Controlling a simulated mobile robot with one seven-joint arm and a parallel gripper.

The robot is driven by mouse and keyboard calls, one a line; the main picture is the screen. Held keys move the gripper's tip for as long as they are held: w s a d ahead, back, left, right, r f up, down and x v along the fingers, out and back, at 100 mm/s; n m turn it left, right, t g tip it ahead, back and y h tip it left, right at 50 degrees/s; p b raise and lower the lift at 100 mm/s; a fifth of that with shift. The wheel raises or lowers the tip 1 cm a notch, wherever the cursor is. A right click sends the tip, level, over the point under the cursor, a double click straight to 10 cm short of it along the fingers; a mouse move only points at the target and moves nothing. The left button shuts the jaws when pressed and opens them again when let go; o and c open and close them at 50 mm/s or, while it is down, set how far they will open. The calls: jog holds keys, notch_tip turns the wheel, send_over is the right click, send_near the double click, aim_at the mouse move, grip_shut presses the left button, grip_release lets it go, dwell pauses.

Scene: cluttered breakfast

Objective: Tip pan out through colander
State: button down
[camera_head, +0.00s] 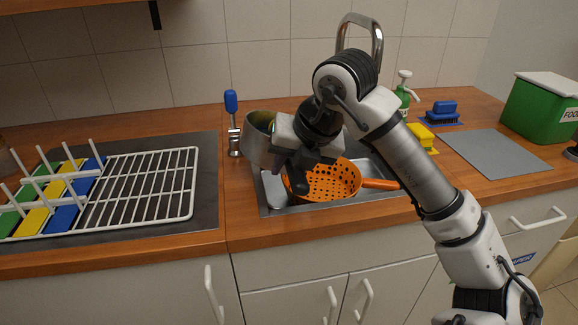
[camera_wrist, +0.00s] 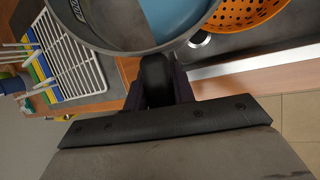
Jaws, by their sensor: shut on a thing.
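The grey metal pan (camera_head: 256,146) is held up at the left end of the sink, left of the orange colander (camera_head: 335,182). My gripper (camera_head: 300,170) is shut on the pan's dark handle, which shows between the fingers in the wrist view. There the pan (camera_wrist: 98,38) fills the top middle, with blue and tan areas inside that I cannot identify. The colander has a long orange handle pointing right and sits over the sink. Its holed bowl also shows at the top right of the wrist view (camera_wrist: 240,12). My gripper partly hides the pan and the colander's left side.
The steel sink (camera_head: 275,195) lies under the colander, with a tall faucet (camera_head: 376,40) behind. A white dish rack (camera_head: 150,185) stands left. A grey mat (camera_head: 495,152) is clear.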

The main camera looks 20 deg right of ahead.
jog(key=shift+d+r+m+y+p, duration=0.15)
jog(key=shift+r+y+p, duration=0.15)
jog(key=shift+r+y, duration=0.4)
jog(key=shift+d+r+m+y+p, duration=0.15)
jog(key=shift+r+y+p, duration=0.15)
jog(key=shift+r+y, duration=0.35)
jog(key=shift+d+r+m+y+p, duration=0.2)
jog(key=shift+d+r+y, duration=0.25)
jog(key=shift+y, duration=0.3)
jog(key=shift+d+r+m+y+p, duration=0.2)
jog(key=shift+d+r+y, duration=0.1)
jog(key=shift+r+y, duration=0.35)
jog(key=shift+d+t+y+b, duration=0.3)
jog(key=shift+d+y, duration=0.2)
jog(key=shift+y, duration=0.25)
jog(key=shift+d+r+m+y, duration=0.15)
jog(key=shift+d+m+y, duration=0.35)
jog(key=shift+d+y, duration=0.25)
jog(key=shift+d+r+m+t+y, duration=0.1)
jog(key=shift+d+m+t+y, duration=0.4)
jog(key=shift+d+y, duration=1.05)
